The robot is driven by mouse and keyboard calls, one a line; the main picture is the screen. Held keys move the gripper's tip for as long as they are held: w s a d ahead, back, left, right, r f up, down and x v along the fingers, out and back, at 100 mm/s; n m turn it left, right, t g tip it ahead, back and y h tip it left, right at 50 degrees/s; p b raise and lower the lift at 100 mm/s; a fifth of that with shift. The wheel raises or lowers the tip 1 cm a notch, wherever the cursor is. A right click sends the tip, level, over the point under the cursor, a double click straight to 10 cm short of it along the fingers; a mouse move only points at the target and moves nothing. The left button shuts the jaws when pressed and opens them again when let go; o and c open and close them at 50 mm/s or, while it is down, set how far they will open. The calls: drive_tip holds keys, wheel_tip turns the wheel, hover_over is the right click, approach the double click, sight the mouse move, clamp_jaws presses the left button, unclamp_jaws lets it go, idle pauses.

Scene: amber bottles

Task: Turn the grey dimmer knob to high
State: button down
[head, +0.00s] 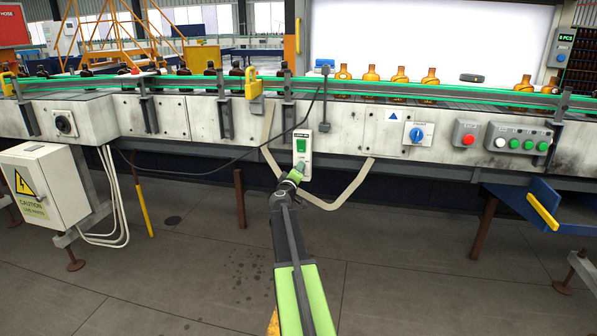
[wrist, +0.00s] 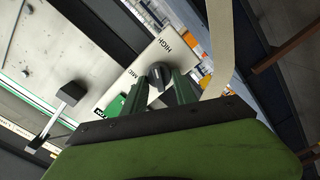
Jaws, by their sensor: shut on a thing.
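The grey dimmer knob (wrist: 156,73) sits on a narrow white control plate in the wrist view, with "HIGH" and "MID" printed beside it. My gripper (wrist: 158,88) is shut on the knob, one finger on each side. I cannot tell which mark the knob points to. In the head view the white plate (head: 306,171) hangs on the front of the conveyor, with a green switch (head: 301,146) above my gripper (head: 298,172). The knob is mostly hidden there by my gripper.
A pale strap (head: 345,190) loops below and beside the plate, passing close to my gripper. A black cable (head: 240,139) runs left. A blue rotary switch (head: 417,134), red button (head: 468,140) and bottles (head: 400,75) are to the right.

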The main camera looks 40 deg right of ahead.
drive_tip(key=shift+w+a, duration=0.1)
drive_tip(key=shift+a, duration=0.05)
drive_tip(key=c, duration=1.1)
unclamp_jaws()
drive_tip(key=shift+c, duration=0.2)
drive_tip(key=shift+o, duration=0.6)
drive_tip(key=v, duration=1.7)
drive_tip(key=shift+a, duration=0.15)
